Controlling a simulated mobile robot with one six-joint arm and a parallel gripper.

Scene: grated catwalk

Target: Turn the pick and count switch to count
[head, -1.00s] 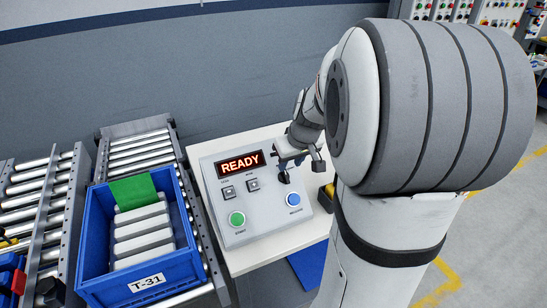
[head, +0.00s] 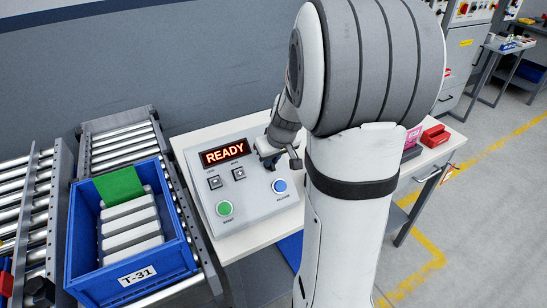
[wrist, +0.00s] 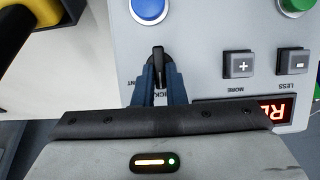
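The panel (head: 252,208) is a grey sloped box with a lit READY display (head: 225,153), which also shows upside down in the wrist view (wrist: 276,108). The pick and count switch (wrist: 158,62) is a black knob, its bar roughly upright in the wrist view. Its label is partly hidden by my fingers. My gripper (wrist: 160,80) has its two blue-grey fingers on either side of the knob, close to it. I cannot tell whether they touch it. In the head view my gripper (head: 280,162) is at the panel's upper right and hides the switch.
The panel has a green button (head: 224,208), a blue button (head: 280,185) and two small square buttons, MORE (wrist: 238,64) and LESS (wrist: 292,60). A blue T-31 crate (head: 172,262) with grey bars stands on the roller conveyor to the left. A red item (head: 435,136) lies on the bench at right.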

